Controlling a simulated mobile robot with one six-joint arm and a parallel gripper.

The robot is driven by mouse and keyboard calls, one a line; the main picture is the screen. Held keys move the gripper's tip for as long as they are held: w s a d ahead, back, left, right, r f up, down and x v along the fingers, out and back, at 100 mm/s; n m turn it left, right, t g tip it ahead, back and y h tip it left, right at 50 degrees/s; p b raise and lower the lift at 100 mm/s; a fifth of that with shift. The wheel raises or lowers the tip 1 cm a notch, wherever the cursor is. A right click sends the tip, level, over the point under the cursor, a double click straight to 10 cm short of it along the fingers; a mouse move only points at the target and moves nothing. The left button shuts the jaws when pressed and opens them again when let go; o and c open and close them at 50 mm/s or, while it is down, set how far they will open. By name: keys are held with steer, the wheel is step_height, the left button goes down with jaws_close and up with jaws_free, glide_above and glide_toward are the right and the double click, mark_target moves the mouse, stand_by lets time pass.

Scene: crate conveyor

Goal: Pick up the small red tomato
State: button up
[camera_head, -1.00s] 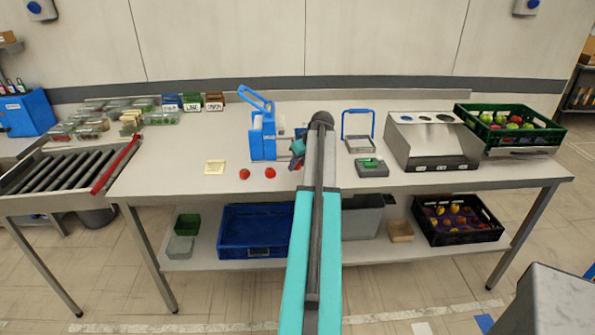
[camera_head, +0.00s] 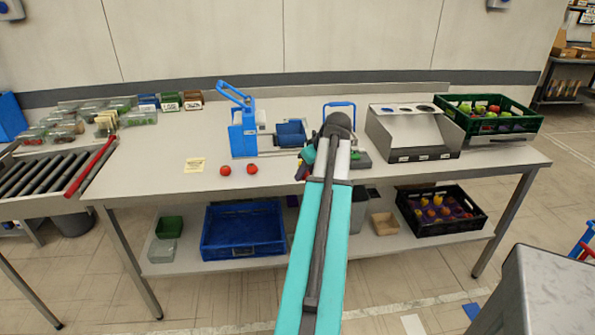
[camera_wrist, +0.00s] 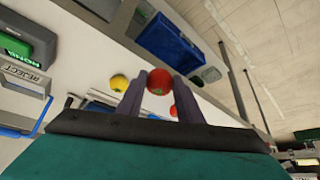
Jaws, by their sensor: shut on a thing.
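My gripper (camera_wrist: 160,92) is shut on a small red tomato (camera_wrist: 158,82), seen between the two dark fingers in the wrist view. In the head view my arm hides most of the gripper, which is over the table's front part. Two other red tomatoes, a left one (camera_head: 225,170) and a right one (camera_head: 252,168), sit on the table left of my gripper. The wrist view also shows a round yellow fruit (camera_wrist: 119,82) on the table, left of the held tomato.
A blue device (camera_head: 242,135) and a blue tray (camera_head: 291,133) stand behind. A grey sloped machine (camera_head: 412,130) and a green crate (camera_head: 487,102) of produce are to the right. A roller conveyor (camera_head: 52,172) is at left. A blue crate (camera_head: 243,245) sits on the lower shelf.

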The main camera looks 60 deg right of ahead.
steer(key=shift+s+a+r, duration=0.1)
steer(key=shift+s+a, duration=0.15)
steer(key=shift+s, duration=0.25)
stand_by(0.3)
steer(key=shift+w+a, duration=0.25)
steer(key=shift+w, duration=0.25)
steer(key=w+a+r+n+y, duration=0.1)
steer(key=w+a+r+n, duration=0.1)
steer(key=w+a, duration=2.75)
steer(key=a, duration=0.9)
steer(key=w+a+r+n, duration=0.1)
steer(key=w+a, duration=0.2)
steer(key=a, duration=0.9)
steer(key=w+a+r+n+y, duration=0.1)
steer(key=w+a, duration=0.2)
steer(key=a, duration=0.9)
steer(key=shift+a+r, duration=0.15)
steer(key=shift+a, duration=0.05)
